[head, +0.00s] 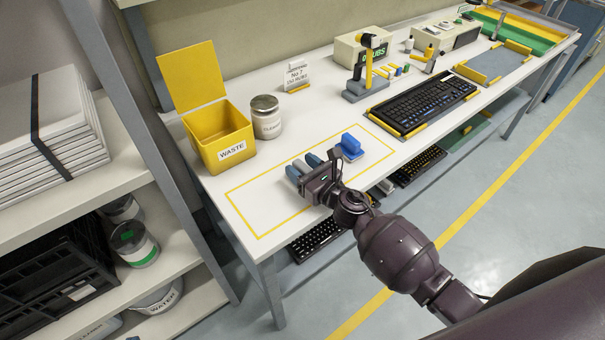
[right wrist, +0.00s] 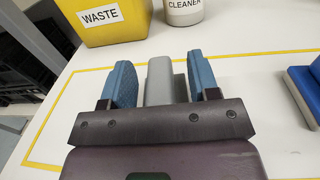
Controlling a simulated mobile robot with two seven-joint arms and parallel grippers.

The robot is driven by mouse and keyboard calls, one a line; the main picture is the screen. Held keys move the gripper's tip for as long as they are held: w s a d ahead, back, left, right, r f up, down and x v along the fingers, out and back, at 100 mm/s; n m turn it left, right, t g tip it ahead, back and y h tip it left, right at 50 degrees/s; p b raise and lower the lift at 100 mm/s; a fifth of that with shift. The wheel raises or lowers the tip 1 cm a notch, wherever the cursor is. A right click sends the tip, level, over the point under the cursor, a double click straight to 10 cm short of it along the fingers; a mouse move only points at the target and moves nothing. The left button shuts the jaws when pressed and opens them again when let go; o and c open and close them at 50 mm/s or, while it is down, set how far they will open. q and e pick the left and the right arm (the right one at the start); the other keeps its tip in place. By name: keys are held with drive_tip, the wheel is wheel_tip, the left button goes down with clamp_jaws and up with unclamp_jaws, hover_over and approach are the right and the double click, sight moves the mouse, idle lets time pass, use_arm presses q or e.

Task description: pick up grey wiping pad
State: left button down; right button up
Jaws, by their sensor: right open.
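The grey wiping pad (right wrist: 160,82) stands between the two blue fingers of my right gripper (right wrist: 162,74) in the right wrist view. A gap shows on each side of its upright grey part, so the jaws are open around it and not closed on it. Its lower part is hidden behind the gripper body. In the head view my right gripper (head: 304,168) is low over the yellow-outlined area of the white table, and the pad is mostly hidden by the fingers. My left gripper is not in view.
A blue pad with a handle (head: 350,147) lies just right of the gripper. A yellow waste bin (head: 218,136) and a cleaner tin (head: 266,118) stand behind. A keyboard (head: 422,105) lies further right. The outlined area's left part is clear.

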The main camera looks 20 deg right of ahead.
drive_tip(key=c, duration=1)
